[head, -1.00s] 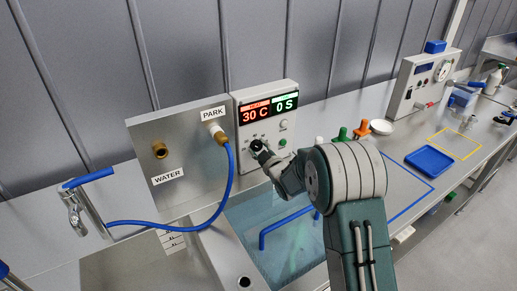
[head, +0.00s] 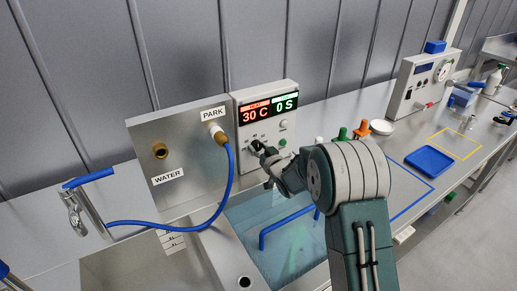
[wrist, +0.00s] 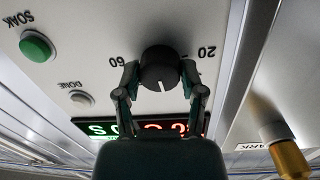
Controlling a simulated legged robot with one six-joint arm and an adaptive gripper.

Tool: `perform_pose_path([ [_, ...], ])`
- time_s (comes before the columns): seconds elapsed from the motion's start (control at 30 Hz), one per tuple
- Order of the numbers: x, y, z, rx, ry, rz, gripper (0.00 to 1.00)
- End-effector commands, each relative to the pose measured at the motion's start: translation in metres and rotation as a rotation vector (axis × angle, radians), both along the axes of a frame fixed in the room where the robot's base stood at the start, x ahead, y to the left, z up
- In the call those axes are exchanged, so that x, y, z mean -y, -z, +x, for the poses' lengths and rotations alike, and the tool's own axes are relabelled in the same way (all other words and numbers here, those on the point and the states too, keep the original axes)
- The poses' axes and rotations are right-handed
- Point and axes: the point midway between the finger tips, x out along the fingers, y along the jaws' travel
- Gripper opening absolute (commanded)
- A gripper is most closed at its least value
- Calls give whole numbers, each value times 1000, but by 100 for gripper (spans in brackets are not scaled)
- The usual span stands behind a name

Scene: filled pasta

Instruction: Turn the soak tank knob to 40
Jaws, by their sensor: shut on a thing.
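The soak tank's control box (head: 280,150) stands on the counter; its red display (head: 256,113) reads 30 C and the green one reads 0 S. The black round knob (wrist: 160,66) sits on the panel in the wrist view, which shows the panel upside down. Its white pointer line points toward the display side, between the 20 and 60 marks. My gripper (wrist: 160,80) is shut on the knob, one finger on each side. In the head view my gripper (head: 262,153) partly hides the knob. The 40 mark is hidden in the wrist view.
A green SOAK button (wrist: 37,46) and a pale DONE lamp (wrist: 81,98) are beside the knob. The water panel (head: 180,178) with a blue hose (head: 231,180) stands left. The tank (head: 290,235) with a blue handle lies below. A blue tray (head: 429,159) is farther right.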

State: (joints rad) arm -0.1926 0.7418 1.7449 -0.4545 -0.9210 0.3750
Motion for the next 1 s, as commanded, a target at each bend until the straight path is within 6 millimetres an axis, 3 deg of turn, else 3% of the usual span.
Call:
perform_pose_path([
  [0.73,0,1,0,-53,1,76,4],
  [0.77,0,1,0,-53,1,76,61],
  [0.8,0,1,0,-53,1,76,79],
  [0.83,0,1,0,-53,1,76,87],
  [1.0,0,0,0,-53,1,77,87],
])
